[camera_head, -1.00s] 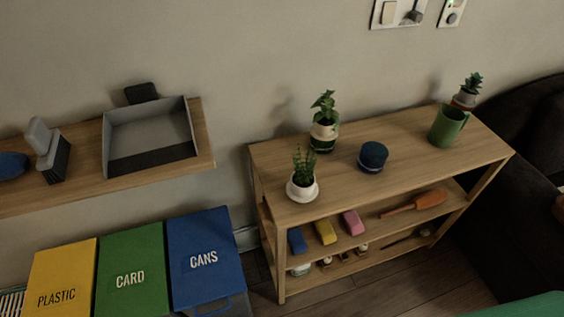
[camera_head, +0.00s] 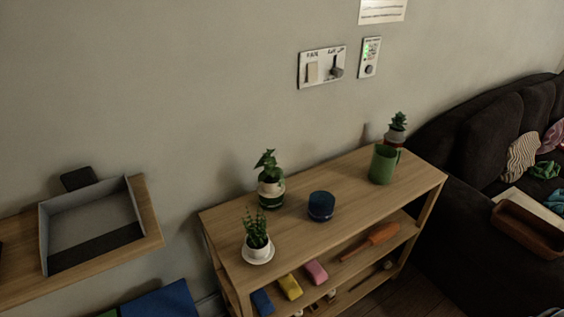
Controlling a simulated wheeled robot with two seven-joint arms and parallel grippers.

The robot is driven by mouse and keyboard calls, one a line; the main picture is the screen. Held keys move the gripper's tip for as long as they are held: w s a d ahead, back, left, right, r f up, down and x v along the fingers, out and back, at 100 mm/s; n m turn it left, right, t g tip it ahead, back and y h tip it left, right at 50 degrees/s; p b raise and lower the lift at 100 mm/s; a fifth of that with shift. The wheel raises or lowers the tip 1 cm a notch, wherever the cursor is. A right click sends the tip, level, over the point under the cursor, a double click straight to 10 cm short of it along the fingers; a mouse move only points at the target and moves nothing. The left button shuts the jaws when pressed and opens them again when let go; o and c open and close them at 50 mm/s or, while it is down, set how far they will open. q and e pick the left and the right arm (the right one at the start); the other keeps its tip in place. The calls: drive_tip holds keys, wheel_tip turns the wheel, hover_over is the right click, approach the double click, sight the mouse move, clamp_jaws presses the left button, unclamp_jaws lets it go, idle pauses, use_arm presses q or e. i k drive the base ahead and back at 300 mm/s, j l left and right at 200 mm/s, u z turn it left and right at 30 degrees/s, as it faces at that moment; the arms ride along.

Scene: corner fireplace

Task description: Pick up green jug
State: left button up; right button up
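The green jug (camera_head: 382,165) stands upright on the top board of the wooden shelf unit (camera_head: 345,189), near its right end. Its handle points to the right. A small potted succulent (camera_head: 397,127) stands just behind it and is partly hidden by it. Neither of my grippers shows in the head view.
Two potted plants (camera_head: 269,183) (camera_head: 257,240) and a dark blue pot (camera_head: 321,206) share the top board to the left. A dark sofa (camera_head: 490,190) stands close on the right.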

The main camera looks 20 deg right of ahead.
sight(385, 160)
drive_tip(key=z, duration=1.4)
drive_tip(key=i+l+u, duration=0.4)
drive_tip(key=i+l, duration=0.05)
drive_tip(key=l, duration=0.1)
